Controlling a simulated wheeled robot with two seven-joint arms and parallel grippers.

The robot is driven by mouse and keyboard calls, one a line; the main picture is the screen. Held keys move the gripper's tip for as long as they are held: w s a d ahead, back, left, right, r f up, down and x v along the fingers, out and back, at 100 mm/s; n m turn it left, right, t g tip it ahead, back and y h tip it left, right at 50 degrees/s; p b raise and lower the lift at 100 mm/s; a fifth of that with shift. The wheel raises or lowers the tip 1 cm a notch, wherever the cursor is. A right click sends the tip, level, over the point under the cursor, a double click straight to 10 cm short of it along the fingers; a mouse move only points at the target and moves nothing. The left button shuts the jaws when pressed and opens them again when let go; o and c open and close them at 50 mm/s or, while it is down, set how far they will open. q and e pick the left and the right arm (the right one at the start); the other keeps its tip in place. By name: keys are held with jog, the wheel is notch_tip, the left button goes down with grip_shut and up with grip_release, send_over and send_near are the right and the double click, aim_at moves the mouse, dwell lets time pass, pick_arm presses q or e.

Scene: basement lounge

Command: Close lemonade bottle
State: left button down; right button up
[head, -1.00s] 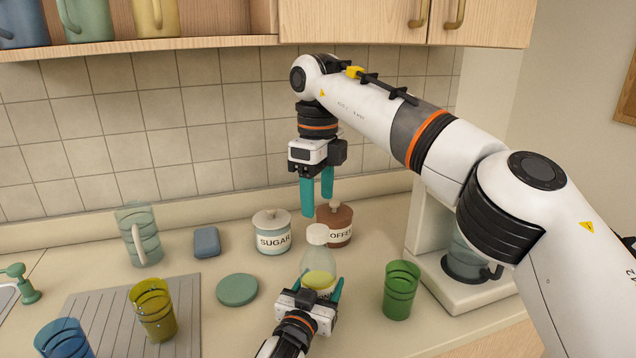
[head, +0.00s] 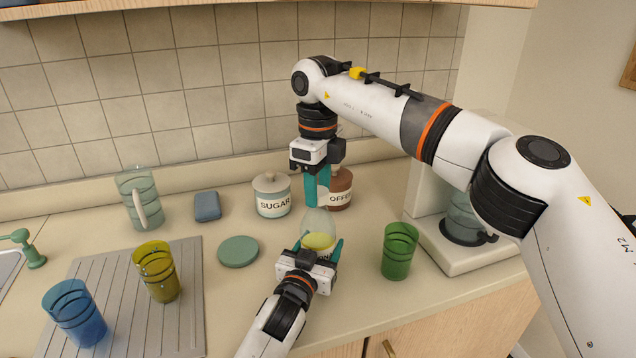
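The lemonade bottle (head: 318,223) is clear, with yellow liquid low inside, and stands upright at the middle of the counter. My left gripper (head: 318,251) comes in from below, with a teal finger on each side of the bottle's lower body, and appears shut on it. My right gripper (head: 318,203) points straight down over the bottle's top, its teal fingertips at cap height.
Behind stand a sugar jar (head: 272,198) and a partly hidden coffee jar (head: 341,190). A green glass (head: 398,252) and coffee maker (head: 470,245) are at the right. A round green coaster (head: 238,251), yellow glass (head: 157,272) and pitcher (head: 140,203) are at the left.

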jog(key=c, duration=0.3)
jog(key=shift+c, duration=0.2)
jog(key=o, duration=1.2)
jog(key=shift+c, duration=0.2)
notch_tip(320, 180, up, 12)
jog(key=shift+r, duration=0.1)
pick_arm(q)
jog(key=shift+c, duration=1.2)
grip_release()
